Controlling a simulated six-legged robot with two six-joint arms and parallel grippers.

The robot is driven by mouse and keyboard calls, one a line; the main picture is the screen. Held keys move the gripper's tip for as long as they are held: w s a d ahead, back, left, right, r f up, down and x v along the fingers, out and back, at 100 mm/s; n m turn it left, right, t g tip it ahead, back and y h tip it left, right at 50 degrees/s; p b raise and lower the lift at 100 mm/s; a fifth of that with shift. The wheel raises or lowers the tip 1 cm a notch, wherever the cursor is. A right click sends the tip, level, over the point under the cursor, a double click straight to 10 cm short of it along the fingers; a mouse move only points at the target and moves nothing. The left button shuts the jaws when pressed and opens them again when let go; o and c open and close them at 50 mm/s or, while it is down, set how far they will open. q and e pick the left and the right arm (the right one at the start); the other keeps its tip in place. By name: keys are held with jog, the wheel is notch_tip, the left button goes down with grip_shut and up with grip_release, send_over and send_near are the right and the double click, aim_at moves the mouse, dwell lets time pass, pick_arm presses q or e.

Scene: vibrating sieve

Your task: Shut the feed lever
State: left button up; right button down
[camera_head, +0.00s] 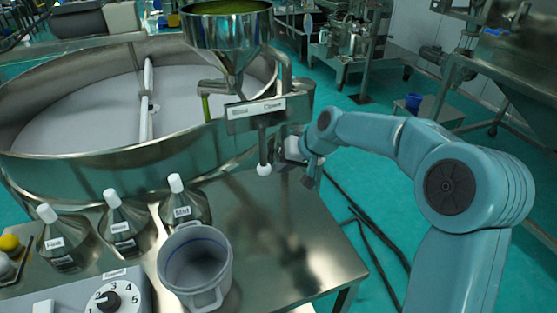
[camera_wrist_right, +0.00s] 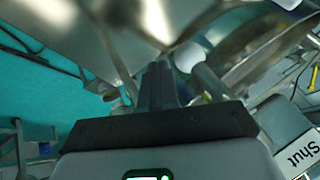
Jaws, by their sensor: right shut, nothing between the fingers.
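The feed lever (camera_head: 263,148) is a dark rod ending in a white ball knob (camera_head: 263,169). It hangs down below a label plate (camera_head: 256,108) under the metal hopper (camera_head: 228,38). The plate's words are too small to read surely in the head view. My right gripper (camera_head: 287,152) is just to the right of the lever, close to it; I cannot tell whether they touch. In the right wrist view, the gripper (camera_wrist_right: 158,84) has its fingers together and empty. A white rounded thing, probably the knob, shows at the top right. A label reading "Shut" (camera_wrist_right: 300,155) is at lower right.
A wide round sieve (camera_head: 75,125) fills the left. On the metal table (camera_head: 300,255) stand several labelled bottles (camera_head: 122,225), a grey jug (camera_head: 193,265) and a dial box (camera_head: 105,300). The table's right part is clear. Dark bars (camera_head: 375,235) lie on the green floor.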

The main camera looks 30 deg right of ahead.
jog(key=w+a+m+t+y+b, duration=0.2)
jog(key=a+y+b, duration=0.4)
jog(key=b, duration=0.8)
jog(key=shift+w+a+r+t, duration=0.3)
jog(key=shift+w+a+r, duration=0.1)
jog(key=shift+a, duration=1.25)
jog(key=shift+f+b, duration=0.1)
jog(key=shift+b, duration=0.25)
